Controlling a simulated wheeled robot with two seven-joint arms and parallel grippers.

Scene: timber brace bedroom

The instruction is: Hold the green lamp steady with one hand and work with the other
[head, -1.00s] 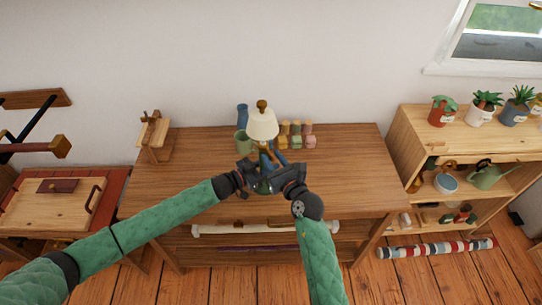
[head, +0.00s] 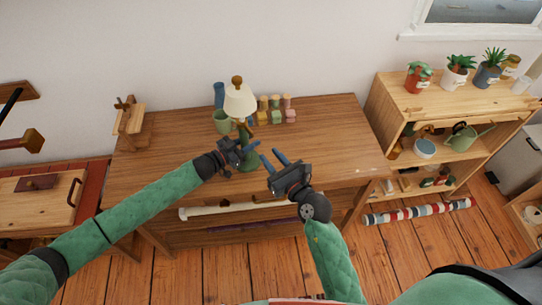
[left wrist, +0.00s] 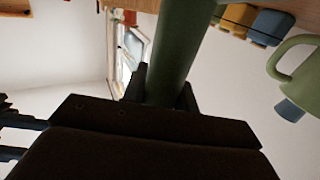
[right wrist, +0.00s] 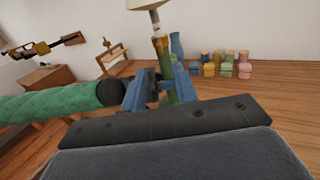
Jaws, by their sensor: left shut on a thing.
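The green lamp (head: 248,160) stands upright on the wooden table, with a cream shade (head: 239,101) and a wooden knob on top. My left gripper (head: 247,150) is shut on its green stem, which also fills the middle of the left wrist view (left wrist: 178,45). My right gripper (head: 273,163) is to the right of the lamp, apart from it, its two blue fingers spread with nothing between them. In the right wrist view the lamp's stem (right wrist: 162,50) shows beyond the right gripper's open fingers (right wrist: 158,88).
A green mug (head: 221,122) and a blue vase (head: 219,94) stand behind the lamp. Several coloured blocks (head: 276,112) sit to its right. A small wooden stand (head: 129,118) is at the table's left. The table's right side (head: 335,140) is clear.

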